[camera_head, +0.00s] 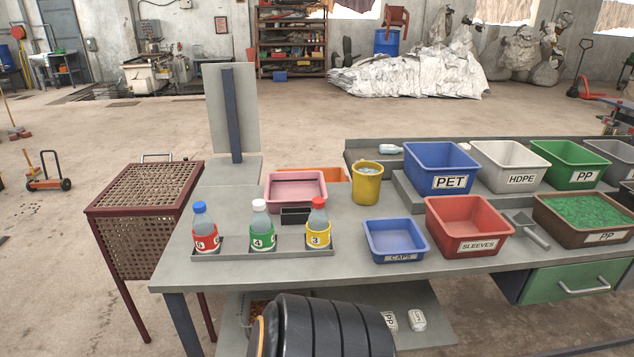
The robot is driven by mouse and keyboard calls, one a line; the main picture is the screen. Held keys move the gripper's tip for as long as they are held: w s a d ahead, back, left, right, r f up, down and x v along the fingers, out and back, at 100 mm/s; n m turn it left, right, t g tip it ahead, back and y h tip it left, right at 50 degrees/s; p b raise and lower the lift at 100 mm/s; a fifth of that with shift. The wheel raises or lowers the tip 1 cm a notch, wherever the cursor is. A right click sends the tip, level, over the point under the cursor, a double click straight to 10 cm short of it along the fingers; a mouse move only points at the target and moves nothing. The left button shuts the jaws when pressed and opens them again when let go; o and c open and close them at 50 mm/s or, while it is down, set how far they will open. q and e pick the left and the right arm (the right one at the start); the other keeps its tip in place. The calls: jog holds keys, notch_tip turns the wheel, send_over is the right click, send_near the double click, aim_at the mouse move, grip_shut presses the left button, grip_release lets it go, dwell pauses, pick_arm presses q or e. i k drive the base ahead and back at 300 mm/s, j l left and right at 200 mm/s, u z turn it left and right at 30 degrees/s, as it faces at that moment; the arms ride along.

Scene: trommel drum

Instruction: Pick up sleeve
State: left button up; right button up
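Three clear bottles stand upright in a row in a grey rack (222,252) on the table. The left bottle has a blue cap and a red sleeve (205,238) marked 5 around it. The middle bottle has a white cap and a green sleeve (262,240) marked 4. The right bottle has a red cap and a yellow sleeve (319,239) marked 3. A red bin labelled SLEEVES (478,246) stands to the right, and I cannot see any sleeve in it. Neither of my grippers is in view.
A blue CAPS bin (394,254), yellow mug (367,188), pink tray (296,203) and small black box (295,217) surround the rack. PET (441,181), HDPE and PP bins line the back right. A dark ribbed drum shape (330,328) fills the bottom centre.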

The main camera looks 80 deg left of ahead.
aim_at(209, 243)
jog(key=k+u, duration=0.2)
jog(key=u, duration=2.8)
